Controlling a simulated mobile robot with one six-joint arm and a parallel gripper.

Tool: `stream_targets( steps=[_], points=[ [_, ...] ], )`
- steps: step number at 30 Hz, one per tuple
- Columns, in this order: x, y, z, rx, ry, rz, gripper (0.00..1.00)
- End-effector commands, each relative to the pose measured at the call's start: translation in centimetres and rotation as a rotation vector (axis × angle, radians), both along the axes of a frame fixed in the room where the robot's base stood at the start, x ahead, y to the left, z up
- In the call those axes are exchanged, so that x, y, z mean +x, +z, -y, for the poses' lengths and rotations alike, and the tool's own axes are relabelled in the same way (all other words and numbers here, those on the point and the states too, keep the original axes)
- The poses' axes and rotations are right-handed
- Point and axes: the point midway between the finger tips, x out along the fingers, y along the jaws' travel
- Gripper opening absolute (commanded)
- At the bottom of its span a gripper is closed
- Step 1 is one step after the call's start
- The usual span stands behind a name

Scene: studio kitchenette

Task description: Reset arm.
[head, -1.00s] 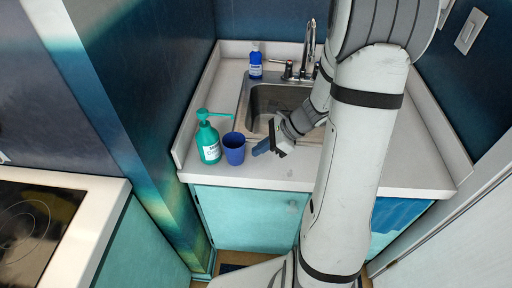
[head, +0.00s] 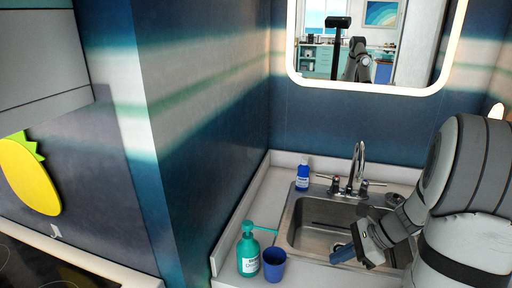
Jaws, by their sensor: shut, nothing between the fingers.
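My gripper (head: 342,255) is in the lower right of the head view, low over the front rim of the sink (head: 318,226). Its blue fingers point left toward the blue cup, and it is shut and empty. My arm comes in from the right edge and hides the right part of the counter. The gripper is apart from the blue cup (head: 274,264), which stands upright to its left.
A teal pump bottle (head: 248,254) stands left of the cup. A small blue bottle (head: 302,175) stands at the back by the faucet (head: 356,168). A lit mirror (head: 366,44) hangs behind, and a wall (head: 200,130) closes off the left.

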Motion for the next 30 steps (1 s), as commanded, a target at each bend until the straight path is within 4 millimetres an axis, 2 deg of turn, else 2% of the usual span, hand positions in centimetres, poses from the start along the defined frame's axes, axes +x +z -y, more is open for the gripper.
stream_targets(
  steps=[1,6,9,13,18,24,30],
  points=[
    [-0.5,1.1,-1.3,-0.047,0.076,0.03,0.0],
    [-3.7,4.1,-5.5,-0.276,0.466,0.182,0.0],
    [-5.8,5.7,-7.4,-0.417,0.724,0.288,0.0],
    [-8.3,7.7,-9.0,-0.591,1.054,0.428,0.0],
    [-10.5,9.7,-10.0,-0.775,1.409,0.583,0.0],
    [-11.6,10.7,-10.5,-0.881,1.617,0.672,0.0],
    [-11.7,10.7,-10.4,-0.894,1.643,0.681,0.0]
  ],
)
